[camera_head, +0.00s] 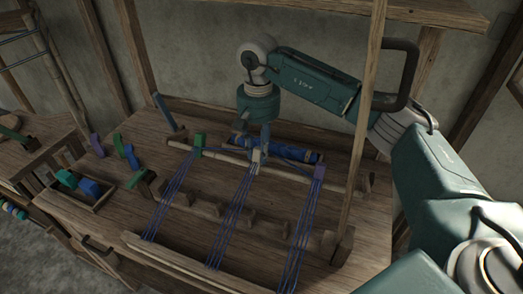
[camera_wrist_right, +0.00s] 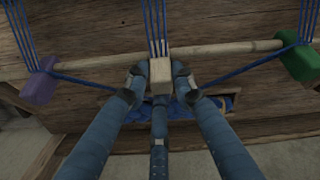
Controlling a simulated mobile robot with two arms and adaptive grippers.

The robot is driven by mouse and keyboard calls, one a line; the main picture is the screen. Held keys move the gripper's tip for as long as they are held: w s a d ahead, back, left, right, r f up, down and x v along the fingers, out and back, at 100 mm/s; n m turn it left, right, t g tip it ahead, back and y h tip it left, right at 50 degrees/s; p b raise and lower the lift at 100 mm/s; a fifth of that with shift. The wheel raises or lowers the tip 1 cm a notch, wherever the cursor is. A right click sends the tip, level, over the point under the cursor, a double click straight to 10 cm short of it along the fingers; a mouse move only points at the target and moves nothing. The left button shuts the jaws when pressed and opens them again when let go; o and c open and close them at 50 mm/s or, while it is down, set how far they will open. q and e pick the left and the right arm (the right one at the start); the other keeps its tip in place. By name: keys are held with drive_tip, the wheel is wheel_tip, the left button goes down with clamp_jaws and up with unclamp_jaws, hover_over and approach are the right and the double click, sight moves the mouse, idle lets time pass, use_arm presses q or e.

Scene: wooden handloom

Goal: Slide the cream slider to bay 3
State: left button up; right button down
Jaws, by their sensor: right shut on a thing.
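The cream slider (camera_head: 257,157) is a small block on a pale wooden rod (camera_head: 232,161), about midway between a green slider (camera_head: 199,140) and a purple slider (camera_head: 319,172). Blue threads run from it toward the front of the loom. In the right wrist view the cream slider (camera_wrist_right: 158,72) sits between the fingertips of my right gripper (camera_wrist_right: 157,84), which is shut on it. In the head view my right gripper (camera_head: 260,147) reaches down to it from behind. Bay numbers cannot be read. My left gripper is not seen.
A notched wooden rail (camera_head: 248,216) with upright blocks lies in front of the rod. A blue roll (camera_head: 293,152) lies behind the rod. A wooden post (camera_head: 363,130) stands at the right. A tray of coloured pieces (camera_head: 101,201) is at the left.

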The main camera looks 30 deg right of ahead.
sight(257, 148)
drive_tip(key=shift+w+a, duration=0.25)
drive_tip(key=c, duration=1.5)
unclamp_jaws()
drive_tip(key=shift+s, duration=0.1)
drive_tip(key=shift+o, duration=0.2)
wheel_tip(257, 148, up, 12)
